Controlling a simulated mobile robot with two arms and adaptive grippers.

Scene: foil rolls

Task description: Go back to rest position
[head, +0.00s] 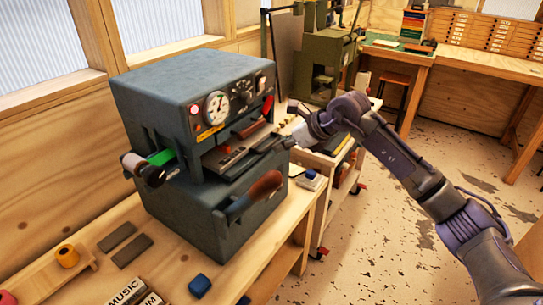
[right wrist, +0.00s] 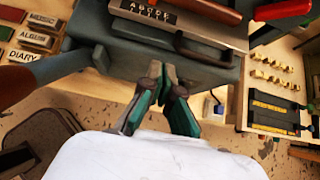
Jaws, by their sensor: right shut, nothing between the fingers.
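The grey hot-foil press (head: 190,95) stands on the wooden bench, with a dial gauge and knobs on its front. My right gripper (head: 272,143) is at the press's right front, beside the type holder (head: 232,153). In the right wrist view its fingers (right wrist: 163,80) are together and empty, with the type holder (right wrist: 178,22) beyond them. I cannot tell whether they touch the press. My left gripper is out of view.
A brown-handled lever (head: 262,190) juts from the press. A trolley (head: 335,165) stands behind my right arm. Open floor (head: 400,225) lies to the right.

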